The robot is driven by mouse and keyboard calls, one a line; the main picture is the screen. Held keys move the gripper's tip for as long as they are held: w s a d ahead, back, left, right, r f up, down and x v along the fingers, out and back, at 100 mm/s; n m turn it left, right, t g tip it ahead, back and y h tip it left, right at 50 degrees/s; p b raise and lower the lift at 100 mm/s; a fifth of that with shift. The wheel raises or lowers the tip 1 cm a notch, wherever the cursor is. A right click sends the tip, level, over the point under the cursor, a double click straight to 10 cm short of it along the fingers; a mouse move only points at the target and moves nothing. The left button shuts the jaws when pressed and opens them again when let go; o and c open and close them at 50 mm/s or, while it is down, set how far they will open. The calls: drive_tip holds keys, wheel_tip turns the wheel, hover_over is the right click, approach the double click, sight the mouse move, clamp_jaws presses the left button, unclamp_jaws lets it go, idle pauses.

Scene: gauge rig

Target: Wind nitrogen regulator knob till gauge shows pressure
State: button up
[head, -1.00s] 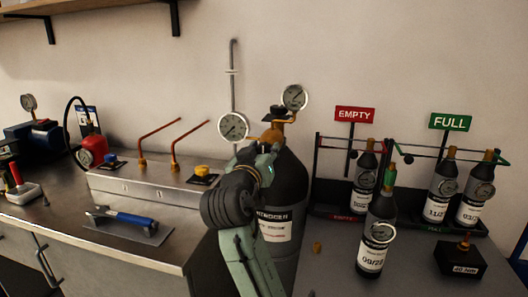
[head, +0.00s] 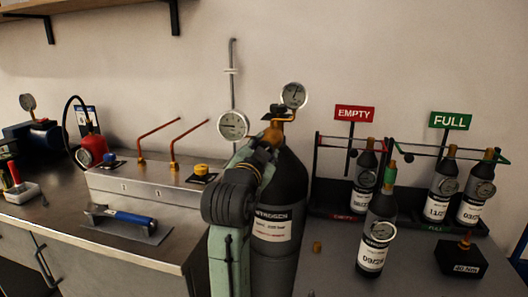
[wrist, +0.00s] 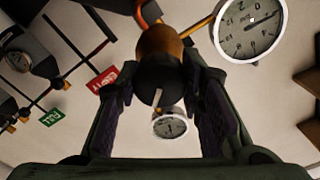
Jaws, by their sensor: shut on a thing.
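My gripper (wrist: 160,78) is shut on the black regulator knob (wrist: 158,84), one finger on each side. The knob has a pale mark and sits in front of the brass regulator body (wrist: 160,45). In the head view my gripper (head: 262,152) hides the knob. The nitrogen cylinder (head: 274,224) stands upright behind my arm. The left gauge (head: 233,125) also shows large in the wrist view (wrist: 250,28), its needle off to one side. The upper gauge (head: 294,95) shows smaller in the wrist view (wrist: 170,125). Neither reading is legible.
Small dated cylinders stand at the right, in the racks under the EMPTY sign (head: 354,114) and the FULL sign (head: 450,121), with one in front (head: 376,235). A metal manifold box (head: 150,185) is on the left bench. A small brass fitting (head: 317,247) lies right of the cylinder.

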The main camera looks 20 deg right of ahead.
drive_tip(key=m+b, duration=0.1)
drive_tip(key=m, duration=0.3)
drive_tip(key=shift+f+m, duration=0.1)
drive_tip(key=shift+m, duration=0.2)
drive_tip(key=shift+m+b, duration=0.65)
drive_tip(key=shift+m, duration=1.05)
drive_tip(key=shift+d, duration=0.1)
drive_tip(key=o, duration=1.2)
drive_tip(key=shift+c, duration=0.2)
drive_tip(key=v, duration=1.2)
